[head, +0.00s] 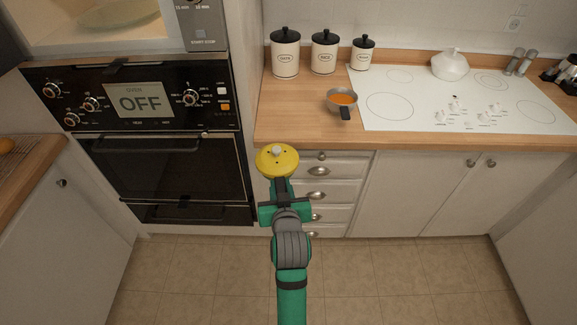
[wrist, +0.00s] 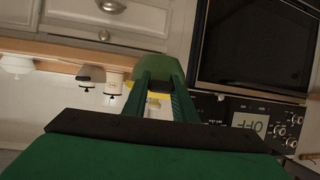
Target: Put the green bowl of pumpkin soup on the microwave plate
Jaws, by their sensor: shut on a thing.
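The green bowl shows in the wrist view (wrist: 148,63), between my fingertips. In the head view its yellow-orange soup (head: 270,163) faces up, with a white dollop and dark specks on it. My gripper (head: 281,187) is shut on the bowl and holds it level in the air, in front of the drawers just right of the oven. The microwave (head: 203,22) is at the top left, its lit inside partly cut off by the frame edge. The pale greenish microwave plate (head: 112,13) lies inside, and nothing shows on its visible part.
The wall oven (head: 160,165), reading OFF, is below the microwave. A grey pan of orange liquid (head: 342,101) stands on the wooden counter (head: 290,115), left of the white hob (head: 415,110). Three canisters (head: 323,52) line the wall. The floor (head: 200,280) is clear.

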